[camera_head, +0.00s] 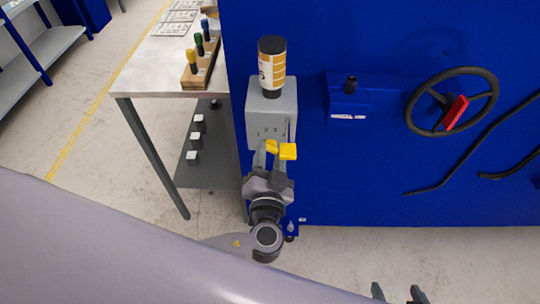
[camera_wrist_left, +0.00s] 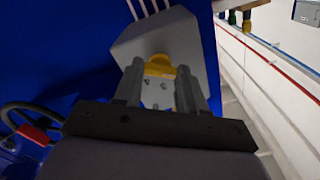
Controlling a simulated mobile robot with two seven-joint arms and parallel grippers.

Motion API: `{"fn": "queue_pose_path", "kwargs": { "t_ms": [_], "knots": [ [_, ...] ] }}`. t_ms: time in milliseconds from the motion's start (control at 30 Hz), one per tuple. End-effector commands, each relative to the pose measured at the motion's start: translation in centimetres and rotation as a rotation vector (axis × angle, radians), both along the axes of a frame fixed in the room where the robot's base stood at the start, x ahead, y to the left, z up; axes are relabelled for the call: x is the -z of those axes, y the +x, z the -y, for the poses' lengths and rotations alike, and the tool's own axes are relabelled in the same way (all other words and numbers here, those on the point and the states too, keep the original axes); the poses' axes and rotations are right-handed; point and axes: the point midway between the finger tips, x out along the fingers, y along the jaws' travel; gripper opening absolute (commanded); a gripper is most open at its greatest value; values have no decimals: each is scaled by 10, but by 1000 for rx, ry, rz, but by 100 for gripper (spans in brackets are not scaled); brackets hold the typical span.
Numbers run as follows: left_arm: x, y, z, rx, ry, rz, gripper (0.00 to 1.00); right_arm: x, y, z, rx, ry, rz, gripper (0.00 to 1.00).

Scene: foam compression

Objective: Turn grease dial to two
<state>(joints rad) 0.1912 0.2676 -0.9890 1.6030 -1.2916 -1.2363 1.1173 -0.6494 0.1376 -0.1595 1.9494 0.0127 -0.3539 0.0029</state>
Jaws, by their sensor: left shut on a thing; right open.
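The grease dial is yellow (camera_head: 288,151) and sits on the lower front of a grey box (camera_head: 256,112), below its printed numbers. My left gripper (camera_head: 272,156) is at the dial from below, shut on it. In the left wrist view the yellow dial (camera_wrist_left: 160,66) shows between the two grey fingers of the left gripper (camera_wrist_left: 160,82), with the grey box behind. The fingers partly hide the dial, so I cannot tell which number it points to. My right gripper (camera_head: 396,293) is open and empty at the bottom edge, far from the dial.
A grease cartridge (camera_head: 272,63) stands upright on the box. The blue machine wall (camera_head: 370,190) carries a black handwheel (camera_head: 451,100) with a red handle.

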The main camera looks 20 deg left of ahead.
Motion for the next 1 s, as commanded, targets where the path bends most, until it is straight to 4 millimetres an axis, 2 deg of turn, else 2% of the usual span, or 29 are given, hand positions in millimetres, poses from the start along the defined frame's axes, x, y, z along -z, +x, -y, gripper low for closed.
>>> {"fn": "queue_pose_path", "kwargs": {
  "t_ms": [233,700,1000],
  "knots": [
    [1,-1,0,-2,102,-30,10,3,0,0,-1,-1,0,82],
    [0,0,0,-2,451,-131,10,3,0,1,-1,-2,0,82],
    [0,0,0,-2,604,-173,10,2,0,1,-2,-2,0,82]
  ]
}}
